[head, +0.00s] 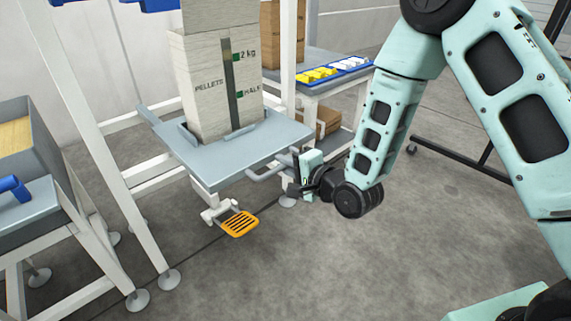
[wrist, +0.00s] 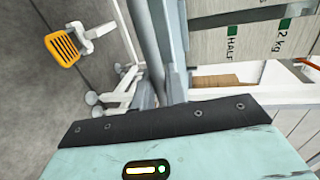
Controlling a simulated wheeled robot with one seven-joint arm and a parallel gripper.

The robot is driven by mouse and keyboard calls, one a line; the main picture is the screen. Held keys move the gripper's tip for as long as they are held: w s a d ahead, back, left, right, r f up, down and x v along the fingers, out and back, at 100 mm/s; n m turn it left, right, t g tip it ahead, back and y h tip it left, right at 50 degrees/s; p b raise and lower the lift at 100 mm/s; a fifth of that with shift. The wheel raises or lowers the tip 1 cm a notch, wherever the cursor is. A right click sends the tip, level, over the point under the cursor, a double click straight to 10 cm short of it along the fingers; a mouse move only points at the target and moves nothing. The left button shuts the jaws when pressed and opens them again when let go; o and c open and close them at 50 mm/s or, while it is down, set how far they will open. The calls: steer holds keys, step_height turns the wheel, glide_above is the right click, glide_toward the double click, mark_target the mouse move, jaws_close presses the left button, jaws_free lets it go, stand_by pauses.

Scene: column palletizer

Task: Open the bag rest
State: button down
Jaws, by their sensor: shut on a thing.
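The bag rest (head: 185,153) is a flat grey-blue shelf with raised edges. A tall pale bag or box marked PELLETS (head: 207,98) stands upright on it; its 2 kg and HALF marks also show in the wrist view (wrist: 245,45). A grey bar handle (head: 266,174) sticks out from the shelf's front right. My gripper (head: 299,172) is at the outer end of this handle and shut on it. In the wrist view a grey bar (wrist: 146,45) runs down behind my gripper's dark edge, which hides the grip itself.
An orange slotted pedal (head: 239,224) sits below the shelf, also in the wrist view (wrist: 62,50). A side table (head: 325,84) with yellow and white pieces stands behind. A grey bin on a white frame (head: 50,150) is at left. The floor in front is clear.

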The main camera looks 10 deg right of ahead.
steer(key=c, duration=1.5)
jaws_free()
steer(key=shift+d, duration=0.1)
steer(key=shift+p+v, duration=7.25)
steer(key=shift+v, duration=1.4)
steer(key=shift+f, duration=0.1)
